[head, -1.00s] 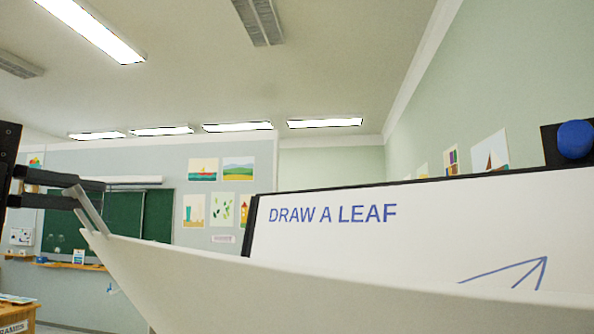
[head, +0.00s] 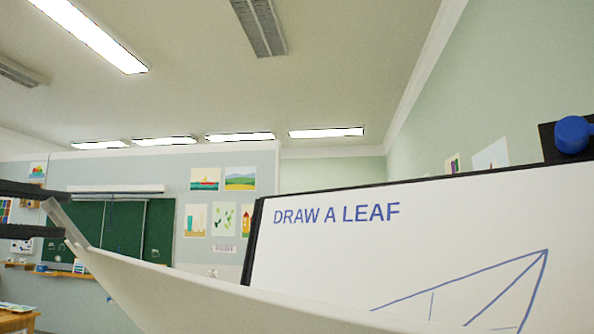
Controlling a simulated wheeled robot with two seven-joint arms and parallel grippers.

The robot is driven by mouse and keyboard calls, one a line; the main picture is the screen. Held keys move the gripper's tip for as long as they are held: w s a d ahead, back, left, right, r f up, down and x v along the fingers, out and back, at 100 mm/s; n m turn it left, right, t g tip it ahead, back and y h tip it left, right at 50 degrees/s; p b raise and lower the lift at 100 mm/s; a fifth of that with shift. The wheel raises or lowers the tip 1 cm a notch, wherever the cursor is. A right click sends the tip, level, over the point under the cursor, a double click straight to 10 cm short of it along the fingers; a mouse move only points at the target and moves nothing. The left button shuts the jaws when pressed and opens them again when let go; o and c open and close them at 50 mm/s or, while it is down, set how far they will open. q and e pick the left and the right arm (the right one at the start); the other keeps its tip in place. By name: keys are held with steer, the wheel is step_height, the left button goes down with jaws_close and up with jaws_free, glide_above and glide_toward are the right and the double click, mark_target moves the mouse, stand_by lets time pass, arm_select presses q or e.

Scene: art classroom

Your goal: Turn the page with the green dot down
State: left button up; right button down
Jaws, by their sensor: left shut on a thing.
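A large white page (head: 190,297) curls across the lower part of the head view, with its near side blank. My left gripper (head: 68,232) is shut on the page's left corner and holds it away from the board. Behind it a flat white sheet (head: 330,250) reads "DRAW A LEAF" and shows part of a blue line drawing. This sheet lies on a dark-edged board (head: 253,235). A blue round knob (head: 573,134) sits at the board's top right. I see no green dot. My right gripper is not in view.
A green chalkboard (head: 122,228) and several pictures (head: 240,179) are on the far wall. Part of a wooden table (head: 18,320) shows at the lower left. The space between the gripper and the far wall looks clear.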

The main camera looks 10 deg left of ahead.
arm_select(q)
steer(key=o, duration=0.5)
steer(key=s+f, duration=0.1)
steer(key=s+a+f+b, duration=0.1)
steer(key=shift+s+a+f+b, duration=0.25)
steer(key=shift+f+b, duration=0.05)
steer(key=shift+f, duration=0.05)
steer(key=shift+w+f, duration=0.1)
steer(key=shift+f, duration=0.2)
steer(key=c, duration=0.6)
steer(key=shift+w+f+b, duration=0.25)
steer(key=shift+w+b, duration=0.05)
steer(key=shift+b, duration=0.1)
jaws_close()
steer(key=shift+s+a+f+b, duration=0.3)
steer(key=shift+s+f+b, duration=0.15)
steer(key=shift+s+f, duration=0.05)
steer(key=shift+s+a+f+b, duration=0.25)
steer(key=shift+s+f+b, duration=0.15)
steer(key=shift+s+f, duration=0.1)
